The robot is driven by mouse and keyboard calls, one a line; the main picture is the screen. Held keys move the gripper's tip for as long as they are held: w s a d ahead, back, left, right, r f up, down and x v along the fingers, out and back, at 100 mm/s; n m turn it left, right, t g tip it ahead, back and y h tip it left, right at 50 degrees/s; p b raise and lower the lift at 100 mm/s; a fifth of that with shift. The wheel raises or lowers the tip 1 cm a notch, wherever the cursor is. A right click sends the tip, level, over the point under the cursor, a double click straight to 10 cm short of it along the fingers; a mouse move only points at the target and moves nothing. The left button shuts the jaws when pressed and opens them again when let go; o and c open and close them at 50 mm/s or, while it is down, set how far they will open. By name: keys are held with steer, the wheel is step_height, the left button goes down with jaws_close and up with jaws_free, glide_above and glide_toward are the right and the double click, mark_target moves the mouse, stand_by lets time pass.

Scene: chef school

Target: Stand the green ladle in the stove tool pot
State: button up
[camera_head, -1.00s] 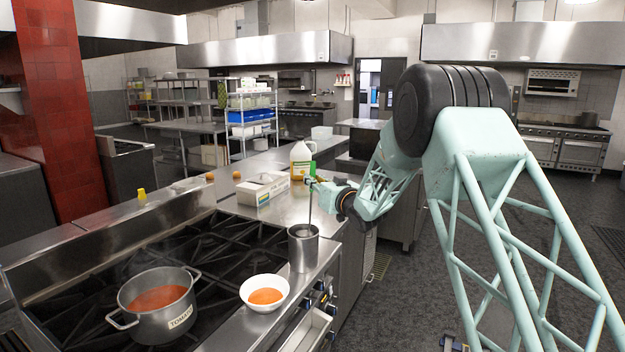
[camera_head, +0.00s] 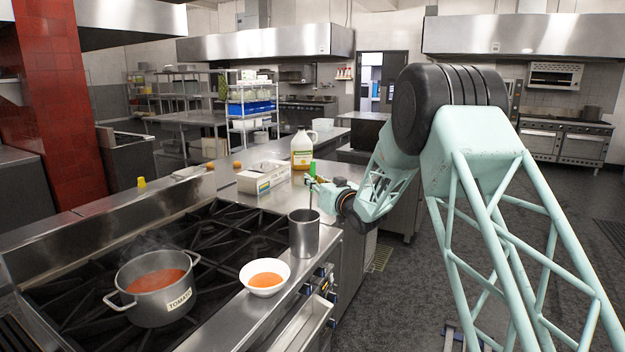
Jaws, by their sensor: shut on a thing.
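The green ladle (camera_head: 312,169) stands near upright, its green grip at the top and a thin shaft running down. My gripper (camera_head: 311,183) is shut on it, near the lower part of the green grip. The stove tool pot (camera_head: 303,234) is a plain metal cylinder upright on the steel ledge at the stove's right side. The ladle's shaft meets the pot's far rim in the picture. The ladle's bowl is hidden, and I cannot tell whether it is inside the pot or behind it.
A white bowl of orange soup (camera_head: 265,279) stands just left of the tool pot. A saucepan of red soup (camera_head: 157,288) labelled TOMATO sits on the burners. Behind are a white box (camera_head: 262,178) and a jug (camera_head: 303,151) on the counter. Free floor lies right.

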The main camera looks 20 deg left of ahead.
steer(key=shift+s+f+b, duration=0.1)
steer(key=shift+f+b, duration=0.4)
steer(key=shift+f, duration=0.4)
steer(key=o, duration=0.9)
steer(key=v, duration=1.2)
steer(key=shift+s, duration=0.1)
